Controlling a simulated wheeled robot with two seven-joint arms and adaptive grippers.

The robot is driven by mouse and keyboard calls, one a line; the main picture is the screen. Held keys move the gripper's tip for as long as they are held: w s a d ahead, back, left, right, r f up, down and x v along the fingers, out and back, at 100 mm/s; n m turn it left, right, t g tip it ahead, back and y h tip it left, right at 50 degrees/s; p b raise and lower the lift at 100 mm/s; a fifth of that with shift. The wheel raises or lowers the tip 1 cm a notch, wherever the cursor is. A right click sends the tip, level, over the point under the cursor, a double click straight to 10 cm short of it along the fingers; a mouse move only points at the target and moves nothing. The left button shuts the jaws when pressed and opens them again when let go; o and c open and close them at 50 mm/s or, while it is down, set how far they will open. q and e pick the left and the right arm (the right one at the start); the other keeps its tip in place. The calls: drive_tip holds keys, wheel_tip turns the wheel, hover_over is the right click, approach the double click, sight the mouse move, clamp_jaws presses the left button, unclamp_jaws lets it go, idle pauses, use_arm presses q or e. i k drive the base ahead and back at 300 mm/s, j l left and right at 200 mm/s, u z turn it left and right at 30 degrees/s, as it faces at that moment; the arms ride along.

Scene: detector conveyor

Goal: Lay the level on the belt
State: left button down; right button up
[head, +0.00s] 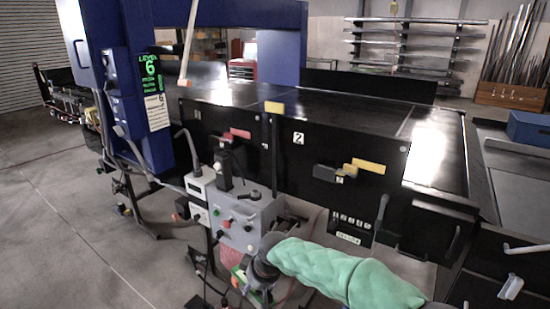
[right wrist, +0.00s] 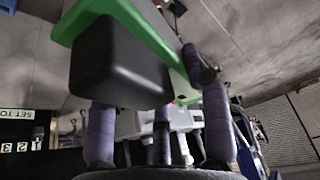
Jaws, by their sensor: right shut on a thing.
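The belt (head: 350,112) is the long dark surface on top of the black machine in the head view. My right gripper (head: 252,283) is at the bottom middle of the head view, below the belt's level and in front of the grey control box. It is shut on a green piece with a black block, which I take to be the level (head: 238,272). In the right wrist view the level (right wrist: 120,60) shows large just beyond my right gripper's fingers (right wrist: 160,130), partly hiding them. My left gripper is not in view.
A grey control box (head: 245,217) with buttons projects from the machine's front, near my right gripper. A blue arch (head: 150,110) spans the belt at left. A yellow-tipped post (head: 274,108) stands at the belt's near edge. The belt right of it looks clear.

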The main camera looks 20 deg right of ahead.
sight(429, 173)
drive_tip(key=k+l+u, duration=0.1)
drive_tip(key=l+u, duration=0.15)
drive_tip(key=l, duration=0.15)
drive_tip(key=k+l+u, duration=0.45)
drive_tip(key=l, duration=0.25)
drive_tip(key=k+l+u, duration=0.1)
drive_tip(key=l+u, duration=0.15)
